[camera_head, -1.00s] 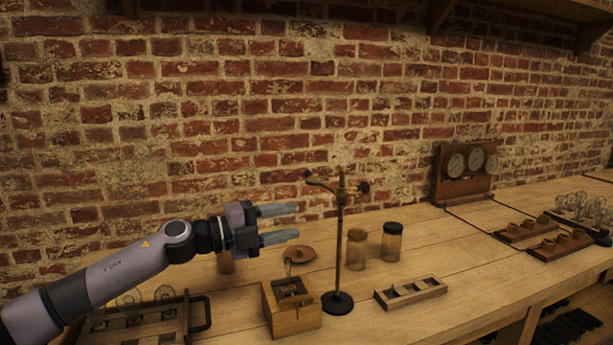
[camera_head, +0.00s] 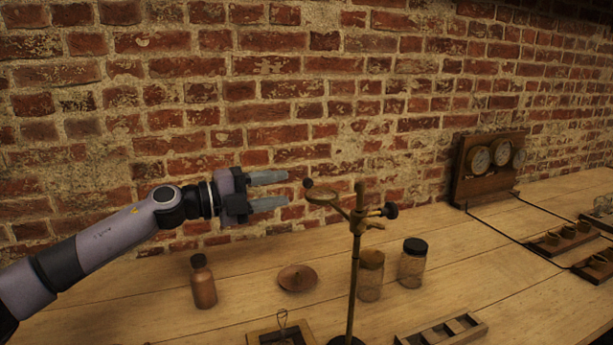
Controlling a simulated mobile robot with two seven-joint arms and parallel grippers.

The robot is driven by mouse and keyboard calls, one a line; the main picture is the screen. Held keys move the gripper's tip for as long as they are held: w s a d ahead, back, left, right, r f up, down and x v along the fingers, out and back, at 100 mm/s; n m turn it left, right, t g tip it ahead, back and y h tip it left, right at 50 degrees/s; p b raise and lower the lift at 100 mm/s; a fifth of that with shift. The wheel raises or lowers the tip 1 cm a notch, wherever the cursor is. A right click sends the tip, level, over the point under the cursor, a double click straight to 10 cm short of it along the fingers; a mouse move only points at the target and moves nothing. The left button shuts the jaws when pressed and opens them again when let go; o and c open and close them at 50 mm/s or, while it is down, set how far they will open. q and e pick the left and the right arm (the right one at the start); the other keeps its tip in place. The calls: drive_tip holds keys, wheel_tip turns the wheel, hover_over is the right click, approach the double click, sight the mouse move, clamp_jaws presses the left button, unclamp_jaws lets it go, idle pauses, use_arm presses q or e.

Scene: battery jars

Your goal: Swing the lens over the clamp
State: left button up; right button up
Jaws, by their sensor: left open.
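The lens (camera_head: 321,198) is a thin ring with a small dark knob at its left end, on an arm reaching left from a brass stand (camera_head: 354,265). A brass clamp-like fitting (camera_head: 372,213) with a black knob sticks out right of the same post. A wooden block with a wire loop (camera_head: 282,334) is cut off at the bottom edge; I cannot tell which fitting is the task's clamp. My left gripper (camera_head: 287,189) is open and empty, its fingers pointing right, just left of the lens at about its height in the picture. My right gripper is not in view.
A brown bottle (camera_head: 203,284) and a copper dish (camera_head: 298,278) stand left of the post. Two jars (camera_head: 370,276) (camera_head: 412,262) stand close on its right. A slotted wooden rack (camera_head: 441,332) lies at the front. The brick wall (camera_head: 230,110) rises behind the bench.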

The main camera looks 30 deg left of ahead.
sight(308, 183)
use_arm(q)
drive_tip(key=shift+p+x, duration=0.95)
drive_tip(key=shift+x, duration=2.65)
clamp_jaws()
